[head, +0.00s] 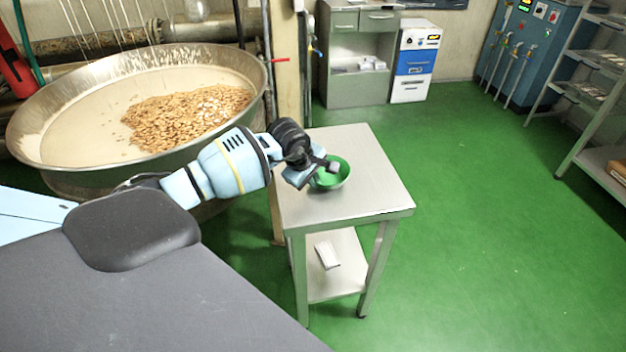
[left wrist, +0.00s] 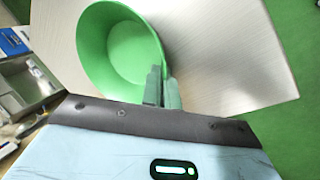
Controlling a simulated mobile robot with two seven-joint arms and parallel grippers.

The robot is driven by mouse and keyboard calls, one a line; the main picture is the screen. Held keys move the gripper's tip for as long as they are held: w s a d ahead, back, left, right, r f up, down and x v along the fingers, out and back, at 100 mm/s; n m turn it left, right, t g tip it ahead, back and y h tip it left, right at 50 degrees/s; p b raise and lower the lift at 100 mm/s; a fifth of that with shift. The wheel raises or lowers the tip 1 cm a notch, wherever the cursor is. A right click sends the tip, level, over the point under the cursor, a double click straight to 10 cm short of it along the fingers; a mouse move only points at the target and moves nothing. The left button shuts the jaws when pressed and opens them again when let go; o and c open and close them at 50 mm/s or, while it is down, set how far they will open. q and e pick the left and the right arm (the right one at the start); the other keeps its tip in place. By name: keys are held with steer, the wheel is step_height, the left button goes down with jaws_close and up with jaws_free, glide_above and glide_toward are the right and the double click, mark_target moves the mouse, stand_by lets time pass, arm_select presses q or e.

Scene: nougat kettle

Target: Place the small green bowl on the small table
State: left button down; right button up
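The small green bowl (head: 341,178) is upright at the small table (head: 375,180), over the middle of its light top. I cannot tell whether its base touches the top or is just above it. My left gripper (head: 329,166) is at the bowl's rim. In the left wrist view the fingers (left wrist: 163,88) are close together with the green bowl (left wrist: 115,45) wall between them, one finger on the inner side. The bowl looks empty. The table top (left wrist: 230,50) shows behind it. My right gripper is not in view.
A large metal kettle (head: 60,178) with nuts stands left of the table. The table's lower shelf (head: 338,275) holds a small white item (head: 327,255). A grey cabinet (head: 355,85) and a blue-white unit (head: 415,65) stand behind. Green floor to the right is clear.

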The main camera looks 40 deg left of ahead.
arm_select(q)
steer(key=shift+f, duration=0.15)
steer(key=c, duration=1.7)
jaws_free()
steer(key=shift+r, duration=0.3)
steer(key=v, duration=1.1)
steer(key=shift+s+r+p, duration=0.25)
steer(key=shift+r+p, duration=0.05)
steer(key=shift+r, duration=0.05)
steer(key=shift+d, duration=0.1)
